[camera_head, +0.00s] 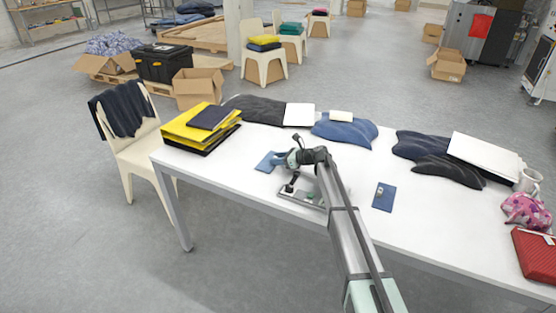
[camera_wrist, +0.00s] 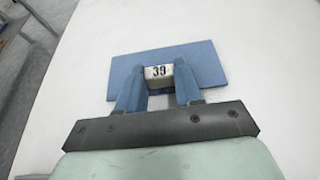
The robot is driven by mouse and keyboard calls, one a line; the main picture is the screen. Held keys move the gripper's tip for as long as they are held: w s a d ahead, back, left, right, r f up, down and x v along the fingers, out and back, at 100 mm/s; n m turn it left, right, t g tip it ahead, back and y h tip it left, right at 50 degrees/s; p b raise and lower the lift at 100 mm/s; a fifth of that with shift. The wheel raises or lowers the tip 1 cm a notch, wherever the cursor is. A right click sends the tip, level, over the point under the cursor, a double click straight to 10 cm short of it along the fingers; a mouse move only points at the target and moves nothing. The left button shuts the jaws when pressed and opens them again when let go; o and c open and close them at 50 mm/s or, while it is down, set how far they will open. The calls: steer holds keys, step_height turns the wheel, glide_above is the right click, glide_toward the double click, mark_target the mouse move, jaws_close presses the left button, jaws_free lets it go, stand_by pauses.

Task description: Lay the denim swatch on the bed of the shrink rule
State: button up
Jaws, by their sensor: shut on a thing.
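A blue denim swatch (camera_head: 265,162) shows at the left of my gripper (camera_head: 279,160) in the head view, over the white table. In the wrist view the swatch (camera_wrist: 205,65) is a flat blue rectangle with a small white block marked 39 (camera_wrist: 158,72) on it. My gripper (camera_wrist: 159,82) is shut on this block, with one blue finger on each side. I cannot tell whether the swatch touches the table. The shrink rule (camera_head: 302,197), a grey flat device with a dark knob, lies near the table's front edge, partly hidden by my arm.
A second dark blue swatch (camera_head: 383,200) with a small block lies right of my arm. Folded blue jeans (camera_head: 345,131), a yellow folder stack (camera_head: 185,128) and white sheets (camera_head: 299,115) line the table's back and left. A mug (camera_head: 529,180) stands at the right.

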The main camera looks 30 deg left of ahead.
steer(key=o, duration=1)
steer(key=shift+f, duration=0.1)
steer(key=shift+o, duration=0.2)
steer(key=shift+r, duration=0.2)
steer(key=v, duration=1.2)
steer(key=shift+c, duration=1.2)
